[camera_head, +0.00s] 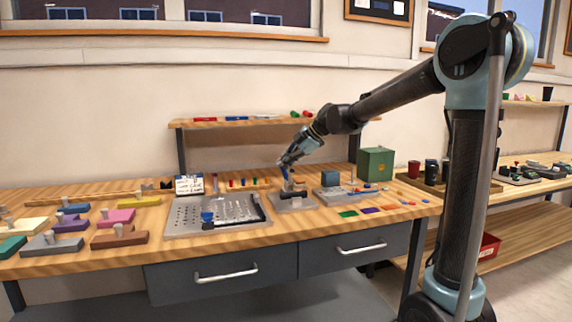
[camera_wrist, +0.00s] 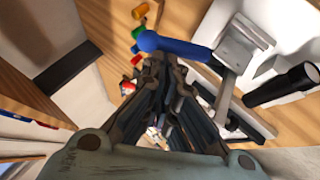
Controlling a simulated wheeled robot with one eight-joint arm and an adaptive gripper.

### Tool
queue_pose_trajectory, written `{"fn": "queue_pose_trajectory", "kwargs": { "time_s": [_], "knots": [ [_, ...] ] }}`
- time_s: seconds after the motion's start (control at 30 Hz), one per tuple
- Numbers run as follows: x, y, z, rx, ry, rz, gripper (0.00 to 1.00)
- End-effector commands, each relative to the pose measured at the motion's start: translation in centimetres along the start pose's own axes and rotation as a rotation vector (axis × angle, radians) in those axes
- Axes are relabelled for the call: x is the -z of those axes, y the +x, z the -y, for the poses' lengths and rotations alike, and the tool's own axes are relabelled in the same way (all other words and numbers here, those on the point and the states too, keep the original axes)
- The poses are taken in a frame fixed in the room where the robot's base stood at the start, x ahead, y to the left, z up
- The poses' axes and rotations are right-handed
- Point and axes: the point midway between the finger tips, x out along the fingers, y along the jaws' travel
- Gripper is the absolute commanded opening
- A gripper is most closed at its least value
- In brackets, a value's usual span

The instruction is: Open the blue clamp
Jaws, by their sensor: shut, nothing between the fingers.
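The blue clamp shows in the wrist view as a blue handle (camera_wrist: 185,47) with a round blue ball at its left end, joined on the right to a grey metal body (camera_wrist: 238,50). In the head view the blue handle (camera_head: 285,173) stands up under my gripper, above a grey metal base (camera_head: 292,204). My gripper (camera_wrist: 165,62) is shut and empty, its fingertips close beside the handle near the ball end. I cannot tell whether they touch it. In the head view my gripper (camera_head: 285,162) reaches down from the right and partly hides the clamp.
A grey perforated plate (camera_head: 185,222) with a blue knob (camera_head: 207,216) lies left of the clamp. A grey fixture with a blue block (camera_head: 331,178) and a green box (camera_head: 376,162) stand to the right. A raised wooden shelf (camera_head: 235,124) is behind. A black cylinder (camera_wrist: 282,86) lies near the clamp.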

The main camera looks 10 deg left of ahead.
Motion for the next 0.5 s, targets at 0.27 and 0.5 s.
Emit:
{"fn": "queue_pose_trajectory", "kwargs": {
  "time_s": [0.27,0.5],
  "knots": [
    [-0.88,0.97,-0.35,-0.001,0.0,0.001,0.0],
    [-0.93,0.92,-0.38,-0.001,0.0,0.003,0.0]
  ]
}}
